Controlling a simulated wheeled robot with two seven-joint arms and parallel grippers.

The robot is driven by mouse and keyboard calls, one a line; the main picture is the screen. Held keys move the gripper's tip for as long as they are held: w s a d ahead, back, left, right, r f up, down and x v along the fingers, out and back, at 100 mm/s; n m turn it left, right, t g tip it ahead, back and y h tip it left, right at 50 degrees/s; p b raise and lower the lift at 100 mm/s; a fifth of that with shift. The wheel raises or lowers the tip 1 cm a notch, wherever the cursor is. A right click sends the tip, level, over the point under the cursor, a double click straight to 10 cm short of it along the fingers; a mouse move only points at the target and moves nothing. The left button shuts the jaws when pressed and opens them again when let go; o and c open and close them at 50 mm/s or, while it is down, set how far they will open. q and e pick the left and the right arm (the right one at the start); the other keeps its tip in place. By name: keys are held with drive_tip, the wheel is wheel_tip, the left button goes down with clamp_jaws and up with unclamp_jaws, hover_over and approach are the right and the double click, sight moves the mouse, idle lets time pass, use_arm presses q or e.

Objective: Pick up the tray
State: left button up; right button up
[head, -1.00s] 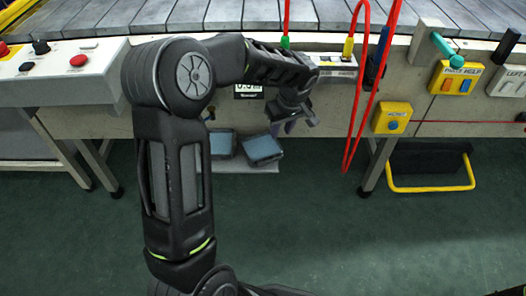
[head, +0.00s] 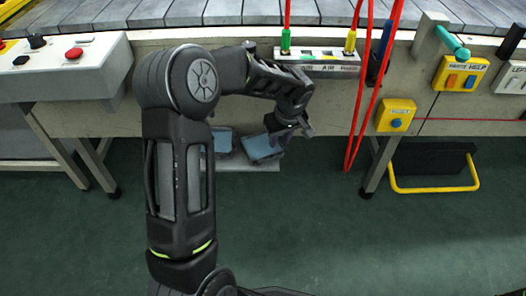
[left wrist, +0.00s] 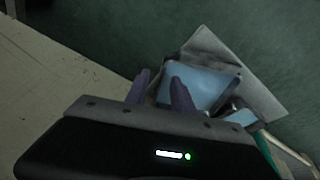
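No thing in view is plainly a tray. A grey plate (head: 240,167) lies low under the conveyor, with two blue-grey blocks on it, the right one (head: 262,147) tilted and the left one (head: 222,141) partly behind my arm. In the left wrist view the plate (left wrist: 215,47) bears a light blue block (left wrist: 205,84) and a second blue piece (left wrist: 241,117). My left gripper (head: 289,137) hangs above and beside the right block. Its two purple fingers (left wrist: 160,82) are apart with nothing seen between them. My right gripper is out of view.
Red hoses (head: 371,100) hang before the conveyor frame, near a yellow button box (head: 396,115). A control panel (head: 75,65) is at left. The green floor in front is clear.

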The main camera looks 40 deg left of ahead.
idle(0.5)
use_arm(q)
clamp_jaws()
idle(1.3)
